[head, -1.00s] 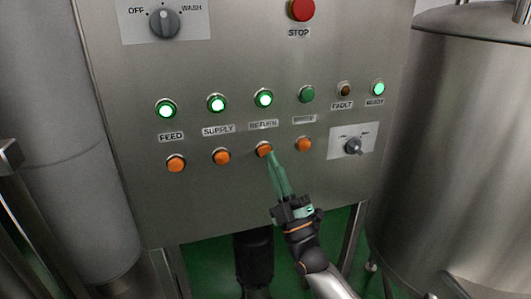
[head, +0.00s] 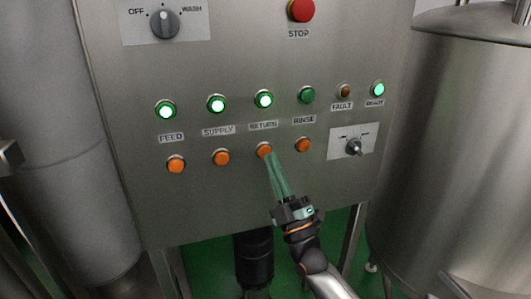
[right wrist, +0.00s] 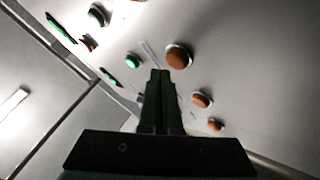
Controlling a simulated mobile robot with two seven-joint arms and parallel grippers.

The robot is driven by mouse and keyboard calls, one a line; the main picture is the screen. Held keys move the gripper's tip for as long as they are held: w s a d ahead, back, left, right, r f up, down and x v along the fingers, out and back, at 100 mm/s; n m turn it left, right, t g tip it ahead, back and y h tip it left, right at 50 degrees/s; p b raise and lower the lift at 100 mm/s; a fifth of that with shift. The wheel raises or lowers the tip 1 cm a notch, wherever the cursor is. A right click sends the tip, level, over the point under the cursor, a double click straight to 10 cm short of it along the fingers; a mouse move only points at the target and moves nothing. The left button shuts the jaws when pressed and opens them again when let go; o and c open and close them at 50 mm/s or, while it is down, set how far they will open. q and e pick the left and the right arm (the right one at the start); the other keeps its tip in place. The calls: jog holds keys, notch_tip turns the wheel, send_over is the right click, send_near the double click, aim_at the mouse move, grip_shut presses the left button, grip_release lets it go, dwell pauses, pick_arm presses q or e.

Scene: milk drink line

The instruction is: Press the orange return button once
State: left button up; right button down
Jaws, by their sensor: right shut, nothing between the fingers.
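The orange return button (head: 264,150) sits on the steel panel below the RETURN label, under a lit green lamp (head: 264,99). My right gripper (head: 269,157) is shut and empty, its green fingers pointing up at the lower edge of this button. The fingertips overlap the button's edge in the head view; I cannot tell whether they touch it. In the right wrist view the shut fingers (right wrist: 160,74) end just beside a large orange button (right wrist: 178,57), with a small gap in the picture. My left gripper is not in view.
Orange buttons for supply (head: 221,157) and rinse (head: 303,145) flank it closely; the feed button (head: 176,164) is farther left. A small selector (head: 353,147) is at right. The red stop button (head: 300,9) is above. A steel tank (head: 455,140) stands right of the panel.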

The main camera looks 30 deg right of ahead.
jog(key=shift+w, duration=0.1)
dwell(0.7)
jog(key=shift+w+d, duration=0.1)
jog(key=shift+w, duration=0.25)
jog(key=shift+w+d, duration=0.1)
jog(key=shift+w, duration=0.3)
dwell(0.6)
jog(key=shift+s, duration=0.1)
jog(key=shift+s+a+p, duration=0.2)
jog(key=shift+s+p, duration=0.1)
jog(key=shift+s, duration=0.45)
jog(key=s+p, duration=0.1)
jog(key=s, duration=0.1)
jog(key=s+a+p, duration=0.1)
jog(key=s, duration=0.2)
jog(key=shift+a, duration=0.1)
dwell(0.3)
